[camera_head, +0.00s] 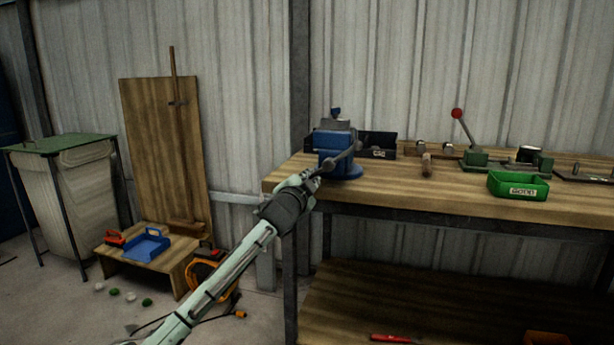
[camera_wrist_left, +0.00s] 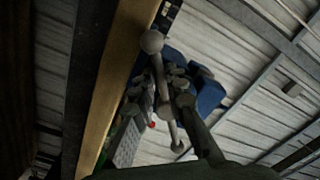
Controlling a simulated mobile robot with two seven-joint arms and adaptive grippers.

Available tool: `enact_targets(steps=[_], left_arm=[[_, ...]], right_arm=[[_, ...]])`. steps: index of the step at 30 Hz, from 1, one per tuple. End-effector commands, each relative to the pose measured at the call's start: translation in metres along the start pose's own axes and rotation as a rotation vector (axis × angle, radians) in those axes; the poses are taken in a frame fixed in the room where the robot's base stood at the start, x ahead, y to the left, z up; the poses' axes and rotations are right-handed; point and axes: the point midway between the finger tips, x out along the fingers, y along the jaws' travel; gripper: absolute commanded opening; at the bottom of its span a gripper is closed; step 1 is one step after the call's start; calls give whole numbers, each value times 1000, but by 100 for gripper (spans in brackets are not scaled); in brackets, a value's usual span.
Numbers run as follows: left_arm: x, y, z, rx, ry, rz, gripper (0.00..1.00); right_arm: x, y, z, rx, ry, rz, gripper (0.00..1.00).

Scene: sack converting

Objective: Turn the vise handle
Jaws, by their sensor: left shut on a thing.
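The blue vise (camera_head: 338,142) is mounted at the left end of the wooden workbench (camera_head: 450,192). Its grey bar handle (camera_head: 346,154) sits slanted at the vise's front, toward me. My left gripper (camera_head: 308,180) reaches the handle's lower left part and is shut on it. In the left wrist view the handle (camera_wrist_left: 158,70) runs between a ball at the top and another ball lower down, with the blue vise (camera_wrist_left: 208,94) behind it. The gripper's fingers partly hide the bar. My right gripper is not in view.
A black bin (camera_head: 378,140) stands just behind the vise. A wooden-handled tool (camera_head: 427,164), a green bin (camera_head: 518,186) and a red-knobbed lever press (camera_head: 472,157) are farther right. A low wooden stand (camera_head: 150,262) is at the left.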

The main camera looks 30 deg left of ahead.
Motion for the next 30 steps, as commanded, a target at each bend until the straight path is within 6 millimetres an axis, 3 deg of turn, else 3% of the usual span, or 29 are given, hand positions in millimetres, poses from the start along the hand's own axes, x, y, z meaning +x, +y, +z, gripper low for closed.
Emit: enact_targets(steps=[11, 18, 30], left_arm=[[0, 18, -4, -362, -1, 0, 0], [1, 26, -9, -559, 0, -1, 0], [1, 33, -15, -748, 2, -3, 0]], right_arm=[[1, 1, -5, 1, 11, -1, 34], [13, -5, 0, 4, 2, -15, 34], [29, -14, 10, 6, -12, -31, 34]])
